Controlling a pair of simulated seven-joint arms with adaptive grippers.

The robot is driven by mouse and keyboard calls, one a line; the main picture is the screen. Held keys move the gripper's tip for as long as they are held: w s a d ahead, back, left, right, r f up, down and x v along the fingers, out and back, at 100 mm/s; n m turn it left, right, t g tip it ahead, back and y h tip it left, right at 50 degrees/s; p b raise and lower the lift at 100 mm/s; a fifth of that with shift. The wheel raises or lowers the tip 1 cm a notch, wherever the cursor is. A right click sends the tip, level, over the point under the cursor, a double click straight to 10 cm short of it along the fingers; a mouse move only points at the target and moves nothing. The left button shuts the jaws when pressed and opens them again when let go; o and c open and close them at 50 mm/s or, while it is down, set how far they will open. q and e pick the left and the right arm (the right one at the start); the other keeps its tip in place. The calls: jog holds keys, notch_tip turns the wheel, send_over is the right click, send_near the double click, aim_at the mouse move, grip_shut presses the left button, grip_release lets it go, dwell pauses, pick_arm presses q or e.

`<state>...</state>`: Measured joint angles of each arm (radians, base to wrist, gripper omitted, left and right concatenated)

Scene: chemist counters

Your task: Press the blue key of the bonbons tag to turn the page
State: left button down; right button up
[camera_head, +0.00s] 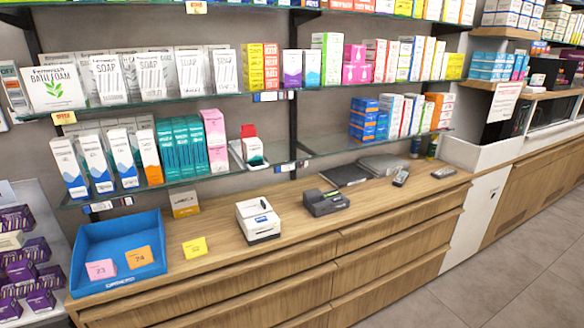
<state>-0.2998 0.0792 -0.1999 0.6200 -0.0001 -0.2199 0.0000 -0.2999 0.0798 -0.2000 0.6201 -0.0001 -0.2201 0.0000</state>
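Small shelf-edge tags with pale faces and small coloured spots hang along the shelf fronts. One tag (268,97) is on the middle shelf edge, one tag (290,166) is on the lower shelf edge, and another tag (101,207) is at the lower shelf's left end. Their print is too small to read, so I cannot tell which is the bonbons tag or make out its blue key clearly. Neither of my grippers is in view.
Below the shelves, the wooden counter (217,236) holds a blue tray (85,270) with pink and orange cards, a yellow card (194,247), a white printer-like device (258,220) and a dark device (326,202). Boxes fill the shelves above. Purple boxes stand at lower left.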

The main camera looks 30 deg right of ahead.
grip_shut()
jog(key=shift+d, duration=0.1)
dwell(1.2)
